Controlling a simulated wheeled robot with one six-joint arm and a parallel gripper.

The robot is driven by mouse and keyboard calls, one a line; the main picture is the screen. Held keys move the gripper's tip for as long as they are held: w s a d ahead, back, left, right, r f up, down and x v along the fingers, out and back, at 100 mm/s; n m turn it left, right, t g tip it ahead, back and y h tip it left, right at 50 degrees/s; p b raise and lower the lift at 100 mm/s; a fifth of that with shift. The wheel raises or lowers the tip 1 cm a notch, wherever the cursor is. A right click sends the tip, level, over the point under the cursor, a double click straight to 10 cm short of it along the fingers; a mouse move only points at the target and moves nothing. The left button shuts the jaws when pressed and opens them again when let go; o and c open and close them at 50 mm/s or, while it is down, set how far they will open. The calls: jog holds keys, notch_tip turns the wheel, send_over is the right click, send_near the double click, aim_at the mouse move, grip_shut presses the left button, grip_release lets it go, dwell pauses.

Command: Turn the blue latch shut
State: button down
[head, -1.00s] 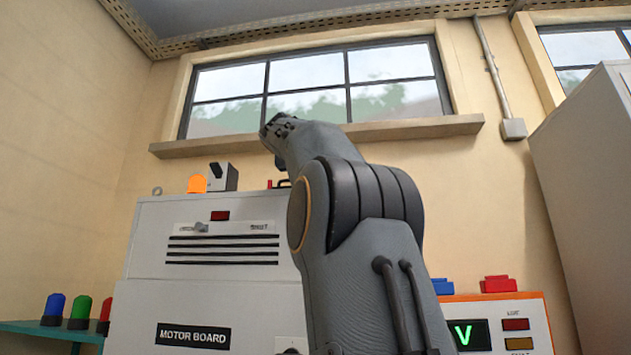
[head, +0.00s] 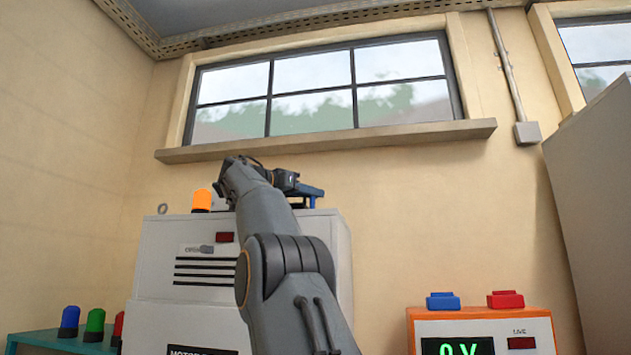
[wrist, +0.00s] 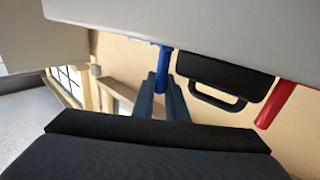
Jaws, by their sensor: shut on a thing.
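In the wrist view the blue latch (wrist: 163,62) is a narrow blue bar at the edge of a pale grey surface. My gripper (wrist: 163,84) is shut on the latch, with one dark finger on each side of its lower end.
In the wrist view a black handle (wrist: 222,84) and a red bar (wrist: 275,105) sit right of the latch. An orange lamp (head: 202,199) stands on the cabinet.

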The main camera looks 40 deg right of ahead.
jog(key=shift+w+m+g+p, duration=0.25)
jog(key=shift+m+g+p, duration=0.65)
jog(key=shift+p, duration=1.2)
jog(key=c, duration=1.8)
grip_release()
jog(key=shift+d, duration=0.1)
jog(key=shift+o, duration=0.2)
jog(key=a, duration=0.5)
jog(key=a+b, duration=0.1)
jog(key=a, duration=0.2)
jog(key=shift+w, duration=0.25)
